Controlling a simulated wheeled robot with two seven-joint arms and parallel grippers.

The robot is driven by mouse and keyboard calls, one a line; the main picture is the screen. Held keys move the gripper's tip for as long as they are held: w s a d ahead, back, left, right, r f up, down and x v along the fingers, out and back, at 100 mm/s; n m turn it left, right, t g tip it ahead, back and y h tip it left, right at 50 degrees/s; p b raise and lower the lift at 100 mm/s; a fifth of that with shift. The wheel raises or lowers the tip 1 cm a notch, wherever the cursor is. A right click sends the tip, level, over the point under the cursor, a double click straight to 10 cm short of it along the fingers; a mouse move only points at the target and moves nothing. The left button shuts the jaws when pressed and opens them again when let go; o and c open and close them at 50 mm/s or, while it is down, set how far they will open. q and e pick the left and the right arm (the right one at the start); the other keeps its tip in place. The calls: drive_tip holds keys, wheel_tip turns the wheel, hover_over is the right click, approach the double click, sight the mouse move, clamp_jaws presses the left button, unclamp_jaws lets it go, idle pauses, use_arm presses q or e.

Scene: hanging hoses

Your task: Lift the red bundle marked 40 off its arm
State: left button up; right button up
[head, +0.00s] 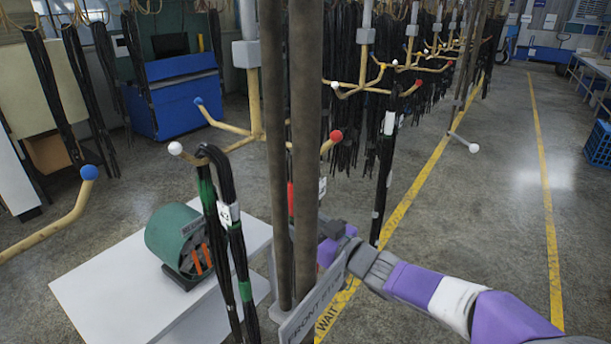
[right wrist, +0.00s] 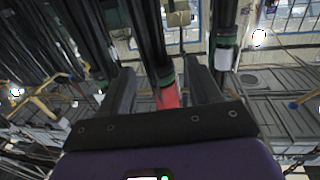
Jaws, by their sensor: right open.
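The red-banded bundle (head: 291,198) hangs behind two brown vertical poles, which hide most of it in the head view. A red ball (head: 336,135) tips an arm just above right; I cannot read a 40. In the right wrist view, a dark bundle with a red band (right wrist: 167,97) and a green band above it stands between the two fingers. My right gripper (head: 330,232) is partly hidden by the poles; in its wrist view (right wrist: 161,80) it is open around the bundle. I cannot tell whether the fingers touch it. My left gripper is not in view.
The brown poles (head: 305,130) stand close beside my right gripper. A green-banded black bundle with a white tag (head: 228,215) hangs on the white-balled arm. A white table (head: 110,290) holds a green machine (head: 185,240). A sign (head: 315,300) is below.

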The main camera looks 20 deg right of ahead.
drive_tip(key=shift+x, duration=1.5)
clamp_jaws()
drive_tip(key=shift+r, duration=0.15)
